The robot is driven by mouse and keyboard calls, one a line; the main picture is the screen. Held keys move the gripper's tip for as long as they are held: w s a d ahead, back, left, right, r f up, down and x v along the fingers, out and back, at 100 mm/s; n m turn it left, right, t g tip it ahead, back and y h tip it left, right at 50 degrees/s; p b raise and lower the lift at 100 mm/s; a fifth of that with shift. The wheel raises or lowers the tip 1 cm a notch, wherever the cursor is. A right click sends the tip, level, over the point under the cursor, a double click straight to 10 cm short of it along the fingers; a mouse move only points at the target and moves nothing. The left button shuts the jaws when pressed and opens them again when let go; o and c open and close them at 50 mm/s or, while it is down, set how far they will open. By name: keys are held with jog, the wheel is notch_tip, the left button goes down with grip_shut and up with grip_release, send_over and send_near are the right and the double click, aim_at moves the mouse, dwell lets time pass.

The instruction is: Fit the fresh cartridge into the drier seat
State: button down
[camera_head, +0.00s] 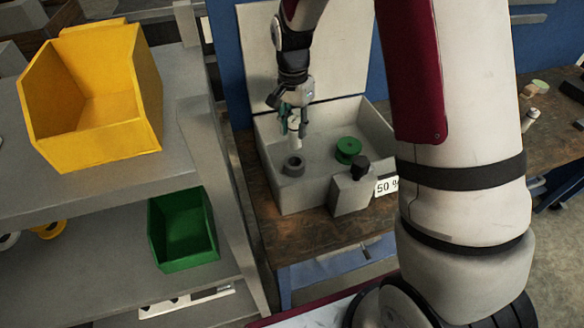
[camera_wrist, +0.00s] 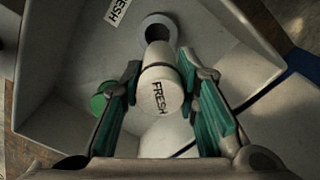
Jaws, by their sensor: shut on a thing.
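The fresh cartridge is a white cylinder (camera_head: 296,131), with the word FRESH on its end and a dark band around it in the wrist view (camera_wrist: 160,92). My gripper (camera_head: 293,123) is shut on it, with a green-padded finger on each side. The drier seat is a short dark grey ring (camera_head: 294,166) on the floor of the open drier box (camera_head: 306,200). In the wrist view the seat (camera_wrist: 159,21) shows its round hole just beyond the cartridge's far end. The cartridge stands roughly upright above the seat. Whether its lower end touches the ring I cannot tell.
A green round piece (camera_head: 348,150) lies in the box, right of the seat. A grey block with a black knob (camera_head: 351,192) and a "50 %" sign (camera_head: 387,186) stand at the box's front. A yellow bin (camera_head: 95,100) and a green bin (camera_head: 183,230) are on shelves at left.

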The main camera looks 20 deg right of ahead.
aim_at(294, 148)
jog(key=m, duration=0.2)
jog(key=r+m, duration=0.1)
jog(key=m, duration=0.1)
jog(key=shift+s+a+m+b, duration=0.1)
jog(key=shift+s+m+b, duration=0.1)
jog(key=shift+m+b, duration=0.15)
jog(key=m, duration=0.4)
jog(key=shift+s+r+b, duration=0.25)
jog(key=shift+r+b, duration=0.1)
jog(key=shift+f+m, duration=0.1)
jog(key=shift+m, duration=0.15)
jog(key=shift+f+p, duration=0.4)
jog(key=shift+f, duration=4.4)
jog(key=shift+f, duration=0.2)
jog(key=c, duration=1.2)
grip_release()
jog(key=shift+r, duration=0.15)
